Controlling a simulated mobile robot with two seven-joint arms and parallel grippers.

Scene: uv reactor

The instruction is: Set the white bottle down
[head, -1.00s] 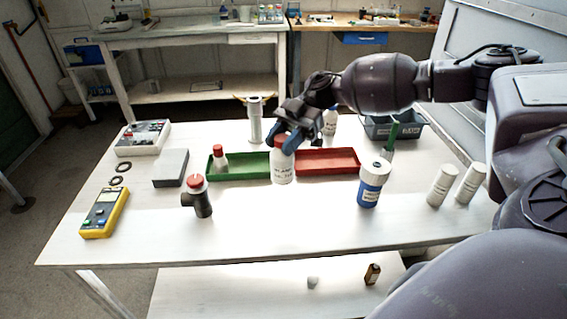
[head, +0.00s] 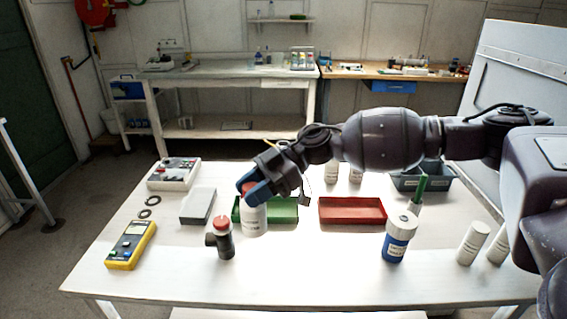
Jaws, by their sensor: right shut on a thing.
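The white bottle (head: 255,223) has a red cap and dark print on its side. My right gripper (head: 253,194), with blue fingers, is shut on it at the cap from above. The bottle is upright and overlaps the left part of the green tray (head: 286,213) in the head view. Its base shows lower in the picture than the tray's front edge. I cannot tell whether the base touches the table (head: 310,272). My left gripper is not in view.
A dark pipe fitting with a red cap (head: 221,238) stands just left of the bottle. A grey block (head: 198,206) and yellow meter (head: 132,245) lie further left. A red tray (head: 352,211) and blue-white jar (head: 398,240) are to the right. The front middle table is clear.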

